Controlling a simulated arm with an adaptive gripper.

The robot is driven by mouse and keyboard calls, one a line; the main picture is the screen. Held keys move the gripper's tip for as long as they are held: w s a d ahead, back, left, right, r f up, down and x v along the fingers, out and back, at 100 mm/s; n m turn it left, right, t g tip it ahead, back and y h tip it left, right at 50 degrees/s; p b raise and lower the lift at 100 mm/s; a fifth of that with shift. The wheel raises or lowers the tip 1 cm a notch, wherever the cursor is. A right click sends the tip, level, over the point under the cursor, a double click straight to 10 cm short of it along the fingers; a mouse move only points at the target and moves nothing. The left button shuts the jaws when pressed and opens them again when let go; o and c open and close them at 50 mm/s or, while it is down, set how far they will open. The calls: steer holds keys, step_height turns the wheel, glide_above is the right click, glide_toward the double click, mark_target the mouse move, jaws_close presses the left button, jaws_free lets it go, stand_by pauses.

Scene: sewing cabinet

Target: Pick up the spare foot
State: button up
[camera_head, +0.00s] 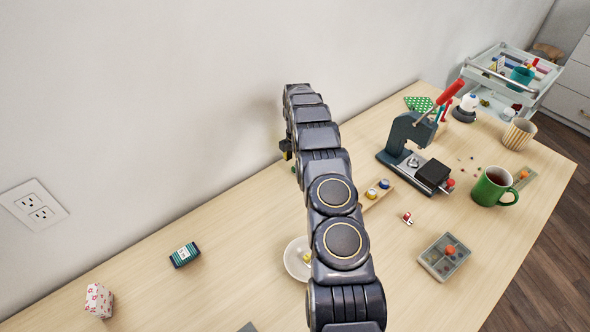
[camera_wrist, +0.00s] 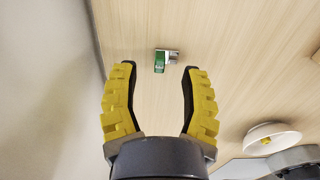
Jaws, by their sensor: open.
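A small piece with a green block and a silver metal part (camera_wrist: 165,60) lies on the wooden table in the wrist view. It may be the spare foot; it is too small to be sure. My gripper (camera_wrist: 160,68) is open and empty, its yellow-backed fingers apart, with the piece showing between and just beyond the fingertips. A gap to the piece seems to remain, its size hard to tell. In the head view my arm hides most of the gripper and the piece. A similar small red-and-silver piece (camera_head: 407,218) lies right of my arm.
A white bowl (camera_head: 297,262) with a yellow item stands beside my arm. The wall (camera_head: 150,100) runs close behind the gripper. A grey press (camera_head: 408,140), a green mug (camera_head: 492,187) and a divided tray (camera_head: 444,257) stand at right.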

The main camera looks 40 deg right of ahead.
mark_target(296, 170)
step_height(296, 170, down, 3)
steer(key=shift+r, duration=0.2)
steer(key=shift+c, duration=0.3)
jaws_close()
steer(key=shift+r, duration=0.1)
